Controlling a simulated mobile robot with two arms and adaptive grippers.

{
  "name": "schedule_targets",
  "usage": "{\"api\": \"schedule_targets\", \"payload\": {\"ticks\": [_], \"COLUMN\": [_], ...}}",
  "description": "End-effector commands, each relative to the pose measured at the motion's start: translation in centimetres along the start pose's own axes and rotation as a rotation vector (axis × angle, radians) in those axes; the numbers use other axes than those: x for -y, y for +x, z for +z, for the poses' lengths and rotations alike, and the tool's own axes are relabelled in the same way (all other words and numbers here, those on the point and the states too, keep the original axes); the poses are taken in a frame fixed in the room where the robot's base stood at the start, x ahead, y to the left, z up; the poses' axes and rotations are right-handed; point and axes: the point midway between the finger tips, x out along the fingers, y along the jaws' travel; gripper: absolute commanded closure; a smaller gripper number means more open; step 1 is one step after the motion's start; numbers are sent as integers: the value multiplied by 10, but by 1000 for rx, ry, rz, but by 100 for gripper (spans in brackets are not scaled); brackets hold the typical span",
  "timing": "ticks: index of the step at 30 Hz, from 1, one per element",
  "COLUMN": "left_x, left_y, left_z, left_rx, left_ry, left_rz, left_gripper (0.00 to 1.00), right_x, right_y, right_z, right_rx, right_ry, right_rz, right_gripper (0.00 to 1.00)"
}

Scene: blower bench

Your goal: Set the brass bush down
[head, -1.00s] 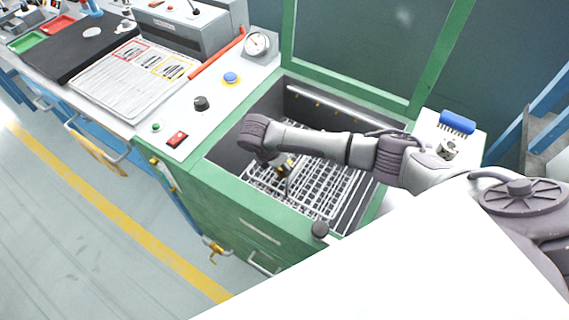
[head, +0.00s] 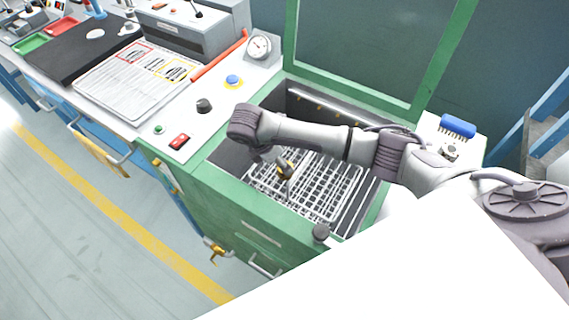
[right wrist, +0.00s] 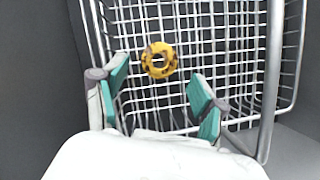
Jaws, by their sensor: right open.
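The brass bush (right wrist: 159,60), a yellow ring with dark marks, lies on the wire mesh of the basket (right wrist: 225,45) in the right wrist view. My right gripper (right wrist: 160,86) is open, its two green-padded fingers apart. The bush shows just beyond the fingertips, between their lines, and neither finger appears to touch it. In the head view my right arm reaches from the right over the green-framed bin, with the wire basket (head: 325,185) inside; the gripper is mostly hidden and small there. My left gripper is not in view.
The green cabinet's rim (head: 210,185) and dark bin walls surround the basket. A raised green-framed window (head: 370,50) stands behind. A gauge (head: 258,46), a black knob (head: 204,105) and a red switch (head: 179,141) sit on the left. A blue brush (head: 458,125) lies at right.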

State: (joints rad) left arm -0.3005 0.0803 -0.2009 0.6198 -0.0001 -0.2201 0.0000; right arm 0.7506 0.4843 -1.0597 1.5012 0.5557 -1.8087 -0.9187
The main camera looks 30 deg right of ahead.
Motion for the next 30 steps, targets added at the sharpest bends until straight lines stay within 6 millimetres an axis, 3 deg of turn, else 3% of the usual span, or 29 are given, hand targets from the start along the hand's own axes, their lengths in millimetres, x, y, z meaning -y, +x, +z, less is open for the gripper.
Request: {"api": "schedule_targets", "payload": {"ticks": [3, 10, 30], "left_x": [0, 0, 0], "left_y": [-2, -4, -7], "left_z": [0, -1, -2], "left_rx": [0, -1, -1], "left_ry": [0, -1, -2], "left_rz": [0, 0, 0], "left_gripper": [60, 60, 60], "right_x": [-1, -1, 0], "right_y": [-27, -56, -64], "right_z": [0, 0, 2], "right_rx": [-1, -1, 0], "right_ry": [1, 0, 1], "right_rz": [4, 2, 0], "right_gripper": [29, 29, 29]}}
